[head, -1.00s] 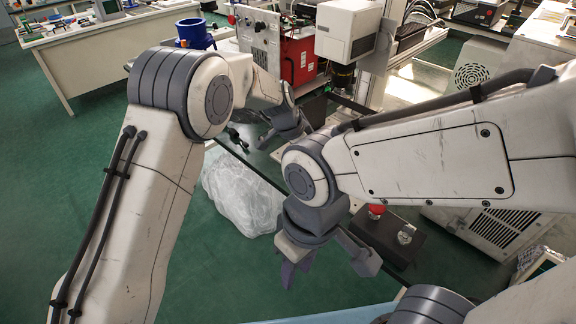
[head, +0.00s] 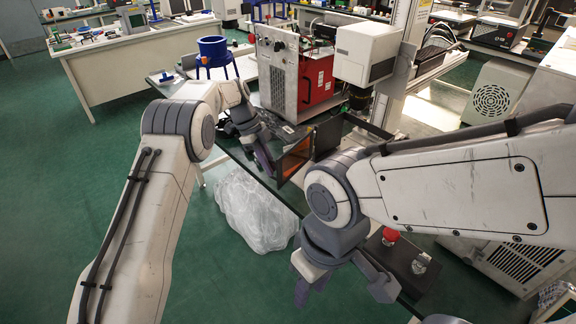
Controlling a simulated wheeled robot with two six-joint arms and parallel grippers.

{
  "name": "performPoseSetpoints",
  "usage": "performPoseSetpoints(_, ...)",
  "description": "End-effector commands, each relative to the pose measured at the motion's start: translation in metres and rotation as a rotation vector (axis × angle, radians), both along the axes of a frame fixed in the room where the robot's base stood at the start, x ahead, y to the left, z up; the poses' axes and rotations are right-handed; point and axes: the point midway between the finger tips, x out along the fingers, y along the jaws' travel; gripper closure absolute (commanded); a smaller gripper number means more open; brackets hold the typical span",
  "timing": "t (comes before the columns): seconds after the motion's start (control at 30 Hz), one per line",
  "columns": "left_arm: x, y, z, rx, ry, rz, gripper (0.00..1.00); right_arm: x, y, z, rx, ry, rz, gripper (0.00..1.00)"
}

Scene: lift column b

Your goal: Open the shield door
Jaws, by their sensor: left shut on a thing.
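The shield door (head: 294,158) is an amber see-through panel in a dark frame, at the front of the dark enclosure under the white machine head. It stands swung out at an angle from the enclosure. My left gripper (head: 267,165) is at the door's left edge and shut on it; the exact grip spot is small and partly hidden by the fingers. My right gripper (head: 343,290) hangs lower, in front of the bench, with its fingers wide apart and empty.
A black box with a red button (head: 390,236) and a small clear object (head: 421,263) are close to my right gripper. A filled clear bag (head: 255,212) is on the floor below the bench. A red-sided unit (head: 313,80) and blue stand (head: 212,57) are behind the door.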

Motion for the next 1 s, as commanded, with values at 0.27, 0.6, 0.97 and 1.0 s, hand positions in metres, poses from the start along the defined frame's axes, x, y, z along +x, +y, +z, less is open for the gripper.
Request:
performPoseSetpoints(0.27, 0.006, 0.023, 0.001, 0.0, 0.0, 0.02, 1.0, 0.0, 0.0, 0.003, 0.0, 0.0, 0.0, 0.62)
performPoseSetpoints(0.6, 0.006, 0.026, 0.0, 0.001, -0.001, 0.022, 1.0, 0.0, 0.0, 0.003, 0.0, 0.0, 0.0, 0.62)
performPoseSetpoints(0.97, 0.006, 0.026, 0.0, 0.0, -0.001, 0.022, 0.58, 0.0, 0.0, 0.003, 0.0, 0.0, 0.0, 0.62)
performPoseSetpoints(1.0, 0.006, 0.026, 0.0, 0.0, 0.0, 0.023, 0.58, 0.0, 0.0, 0.003, 0.0, 0.0, 0.0, 0.62)
